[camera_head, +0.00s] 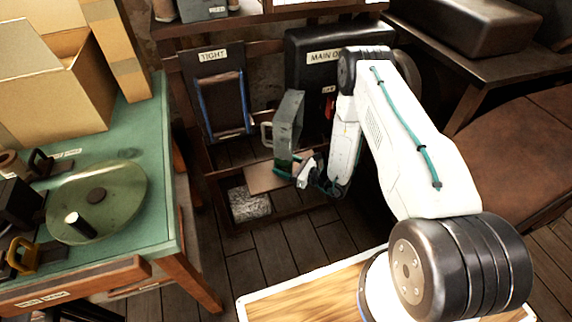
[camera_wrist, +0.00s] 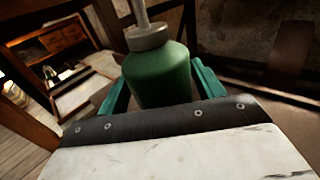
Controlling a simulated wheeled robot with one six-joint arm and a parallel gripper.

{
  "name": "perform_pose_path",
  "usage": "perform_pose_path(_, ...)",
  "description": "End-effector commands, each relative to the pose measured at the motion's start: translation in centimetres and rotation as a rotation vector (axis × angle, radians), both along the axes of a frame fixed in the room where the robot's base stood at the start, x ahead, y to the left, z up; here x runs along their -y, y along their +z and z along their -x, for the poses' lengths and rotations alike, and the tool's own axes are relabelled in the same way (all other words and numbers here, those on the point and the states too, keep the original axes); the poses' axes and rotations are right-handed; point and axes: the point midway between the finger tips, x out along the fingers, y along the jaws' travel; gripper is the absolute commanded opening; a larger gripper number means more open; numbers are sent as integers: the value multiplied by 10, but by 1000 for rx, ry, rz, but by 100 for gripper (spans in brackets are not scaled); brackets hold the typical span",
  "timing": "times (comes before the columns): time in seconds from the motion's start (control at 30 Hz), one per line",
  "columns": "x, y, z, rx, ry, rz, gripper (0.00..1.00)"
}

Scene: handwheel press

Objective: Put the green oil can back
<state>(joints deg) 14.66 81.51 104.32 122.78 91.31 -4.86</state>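The green oil can (camera_wrist: 162,76) fills the middle of the wrist view, with a grey collar and a thin pale spout rising from its top. My gripper (camera_wrist: 160,88) has its teal fingers on either side of the can, close against its body. The can looks upright relative to the fingers, and its lower part is hidden behind the gripper's dark edge and white housing. In the head view my gripper (camera_head: 304,172) is low in front of the wooden rack; I cannot clearly make out the can there.
A grey-green panel with a pale handle (camera_head: 288,125) stands right by my gripper. Behind are a rack with a TIGHT sign (camera_head: 213,55) and a black box labelled MAIN (camera_head: 310,45). A green-topped bench (camera_head: 150,165) is at left. Bare floor (camera_head: 285,250) lies between.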

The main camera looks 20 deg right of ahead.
Motion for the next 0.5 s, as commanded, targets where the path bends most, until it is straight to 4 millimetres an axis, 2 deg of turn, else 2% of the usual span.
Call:
perform_pose_path(0.37, 0, 3, 0, 1, 0, 1, 82)
perform_pose_path(0.5, 11, 3, 11, -1, -4, 0, 82)
